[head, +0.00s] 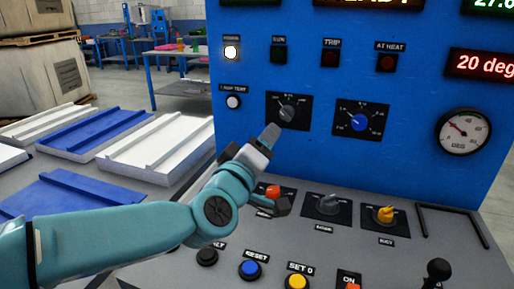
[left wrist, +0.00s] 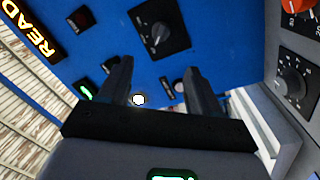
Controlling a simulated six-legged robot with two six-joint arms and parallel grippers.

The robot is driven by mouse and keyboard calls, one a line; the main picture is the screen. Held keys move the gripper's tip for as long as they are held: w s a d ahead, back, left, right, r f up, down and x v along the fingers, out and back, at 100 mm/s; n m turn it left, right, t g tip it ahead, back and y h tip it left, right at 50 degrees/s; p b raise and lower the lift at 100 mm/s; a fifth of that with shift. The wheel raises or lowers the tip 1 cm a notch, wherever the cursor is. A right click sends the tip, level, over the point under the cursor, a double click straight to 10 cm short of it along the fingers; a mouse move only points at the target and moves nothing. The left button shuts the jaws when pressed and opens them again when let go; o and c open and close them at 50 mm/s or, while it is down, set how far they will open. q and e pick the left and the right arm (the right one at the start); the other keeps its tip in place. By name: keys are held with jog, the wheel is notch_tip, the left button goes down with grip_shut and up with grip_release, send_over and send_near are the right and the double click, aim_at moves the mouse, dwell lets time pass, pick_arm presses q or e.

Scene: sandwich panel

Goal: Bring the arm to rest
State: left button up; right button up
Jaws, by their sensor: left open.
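My left arm comes in from the left over the sloping grey console. My left gripper (head: 277,170) is open and empty in front of the blue panel (head: 228,120). Its upper finger is just below and left of a dark knob (head: 288,111), and its lower finger is near a red knob (head: 273,191), which it partly hides. In the left wrist view, the two fingers of my left gripper (left wrist: 159,85) stand apart with nothing between them. The dark knob (left wrist: 158,34) shows beyond the fingers, apart from them. My right gripper is not in view.
A blue knob (head: 358,122), a grey knob (head: 328,204) and a yellow knob (head: 385,214) are on the right. Push buttons such as a blue one (head: 250,269) line the console's front. A black handle (head: 452,240) stands at lower right. Flat panels (head: 160,150) lie at left.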

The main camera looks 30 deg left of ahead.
pick_arm(q)
jog(key=v, duration=0.2)
jog(key=shift+s, duration=0.25)
jog(key=shift+f, duration=0.1)
dwell(0.4)
